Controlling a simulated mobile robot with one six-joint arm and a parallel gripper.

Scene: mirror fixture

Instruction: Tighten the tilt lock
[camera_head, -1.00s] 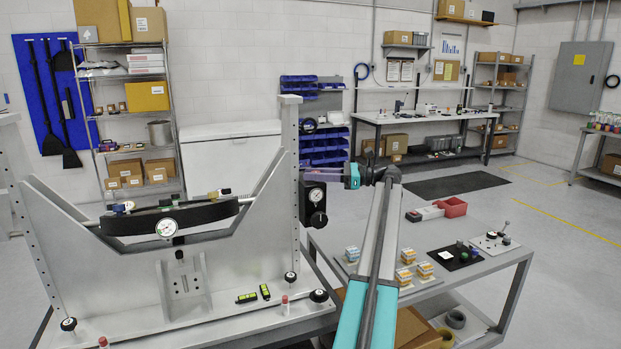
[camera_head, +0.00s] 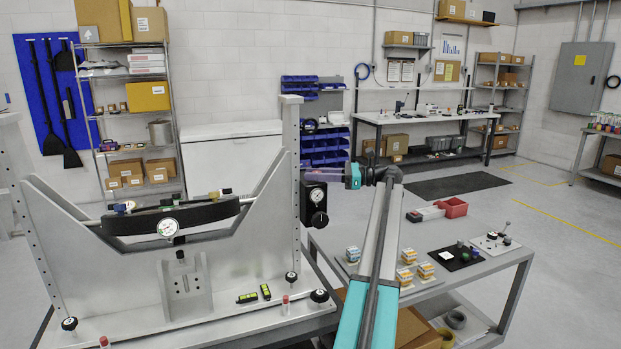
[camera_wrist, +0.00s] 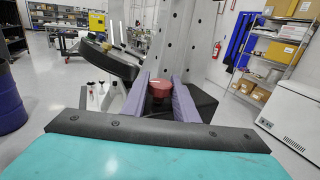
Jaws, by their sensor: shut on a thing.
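In the wrist view the two purple fingers of my gripper (camera_wrist: 161,98) stand on either side of a red knob (camera_wrist: 162,86) and are shut on it. The knob sits at the grey perforated upright (camera_wrist: 174,45) of the mirror fixture. In the head view my gripper (camera_head: 325,173) reaches from the right to the right-hand upright (camera_head: 290,160); the knob is hidden there. A black curved bar (camera_head: 210,212) with a round white dial (camera_head: 167,228) hangs between the fixture's sloping side plates. I cannot tell from the markings whether the red knob is the tilt lock.
A black box with a gauge (camera_head: 314,203) is mounted on the upright just below my gripper. Two small yellow-green levels (camera_head: 254,295) lie on the fixture base.

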